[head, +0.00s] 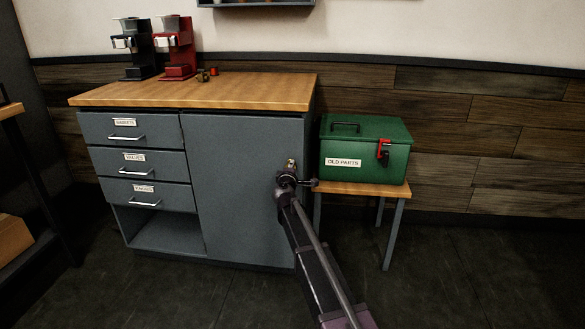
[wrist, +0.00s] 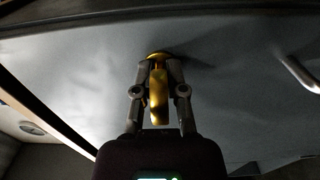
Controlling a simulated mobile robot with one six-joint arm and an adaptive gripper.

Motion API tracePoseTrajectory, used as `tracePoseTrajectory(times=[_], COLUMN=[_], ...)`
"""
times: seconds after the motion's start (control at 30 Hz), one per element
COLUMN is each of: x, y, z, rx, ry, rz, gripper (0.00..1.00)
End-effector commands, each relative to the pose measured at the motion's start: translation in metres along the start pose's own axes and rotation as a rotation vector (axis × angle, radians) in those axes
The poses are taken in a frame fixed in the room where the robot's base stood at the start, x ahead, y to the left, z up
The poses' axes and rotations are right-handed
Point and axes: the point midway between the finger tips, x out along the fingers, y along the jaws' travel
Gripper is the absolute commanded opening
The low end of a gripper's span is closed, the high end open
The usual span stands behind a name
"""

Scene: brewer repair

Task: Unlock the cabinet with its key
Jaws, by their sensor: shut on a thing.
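The grey cabinet (head: 235,180) stands against the wall with its tall door shut. My gripper (head: 290,178) is at the right edge of that door, at about mid-height. In the wrist view, my gripper (wrist: 158,88) is shut on a brass-coloured key (wrist: 158,98), which points at the grey door face (wrist: 80,70). A rounded brass end shows at the fingertips, against or very near the door. I cannot tell whether the key sits in the lock. A small brass spot (head: 291,163) shows just above my gripper in the head view.
A green box (head: 365,135) labelled OLD PARTS, with a red-and-black latch, stands on a small table (head: 352,188) close to the right of my gripper. Labelled drawers (head: 130,128) are at the cabinet's left. Two brewers stand on the wooden top (head: 215,92). The front floor is open.

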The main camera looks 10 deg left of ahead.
Motion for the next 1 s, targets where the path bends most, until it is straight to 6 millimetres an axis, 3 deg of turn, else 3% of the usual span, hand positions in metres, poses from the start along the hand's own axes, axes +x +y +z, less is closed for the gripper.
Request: tracePoseTrajectory(times=[0.3, 0.33, 0.43, 1.0], x=[0.0013, 0.0013, 0.0011, -0.0079], y=[0.0001, 0.0001, 0.0001, 0.0], z=[0.0003, 0.0003, 0.0002, 0.0004], rx=[0.003, 0.003, 0.002, 0.001], ry=[-0.001, -0.001, -0.001, 0.0], rz=[0.0, 0.0, 0.0, 0.0], gripper=[0.0, 0.22, 0.51, 0.51])
